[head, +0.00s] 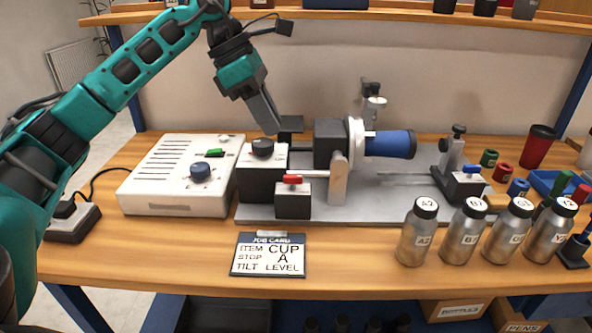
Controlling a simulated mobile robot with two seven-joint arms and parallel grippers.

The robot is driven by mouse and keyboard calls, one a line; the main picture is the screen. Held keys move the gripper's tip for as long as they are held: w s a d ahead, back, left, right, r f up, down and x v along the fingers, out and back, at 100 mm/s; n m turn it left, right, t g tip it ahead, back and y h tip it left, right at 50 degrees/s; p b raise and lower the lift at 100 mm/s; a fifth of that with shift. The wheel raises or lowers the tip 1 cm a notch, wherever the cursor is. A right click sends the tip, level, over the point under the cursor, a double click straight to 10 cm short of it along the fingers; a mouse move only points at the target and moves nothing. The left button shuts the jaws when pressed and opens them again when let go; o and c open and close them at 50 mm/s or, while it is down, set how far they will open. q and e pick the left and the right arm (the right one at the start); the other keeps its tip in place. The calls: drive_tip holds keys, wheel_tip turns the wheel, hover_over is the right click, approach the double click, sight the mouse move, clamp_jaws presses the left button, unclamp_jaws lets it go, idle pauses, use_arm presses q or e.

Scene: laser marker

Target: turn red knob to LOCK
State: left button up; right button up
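The red knob (292,179) is a small lever-like piece on top of a black block (293,202) at the front of the grey fixture plate. A LOCK mark is not readable in this view. My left gripper (268,128) points down from above, just behind and above a black round knob (262,147) on a taller white-topped block. It is behind and to the left of the red knob and apart from it. Its fingers are seen edge-on and overlap, so their opening is hidden. My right gripper is not in view.
A blue cup (390,144) sits in the fixture's chuck. A white control box (180,178) stands left. Steel bottles (418,235) stand front right. A job card (268,256) lies in front.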

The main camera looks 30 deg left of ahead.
sight(292, 176)
use_arm(q)
drive_tip(key=shift+y, duration=0.3)
drive_tip(key=x, duration=0.4)
drive_tip(key=a+b+x, duration=0.1)
drive_tip(key=x, duration=0.2)
drive_tip(key=b+x, duration=0.1)
drive_tip(key=x, duration=0.3)
drive_tip(key=shift+w+f, duration=0.15)
drive_tip(key=shift+f, duration=0.4)
drive_tip(key=shift+a, duration=0.1)
clamp_jaws()
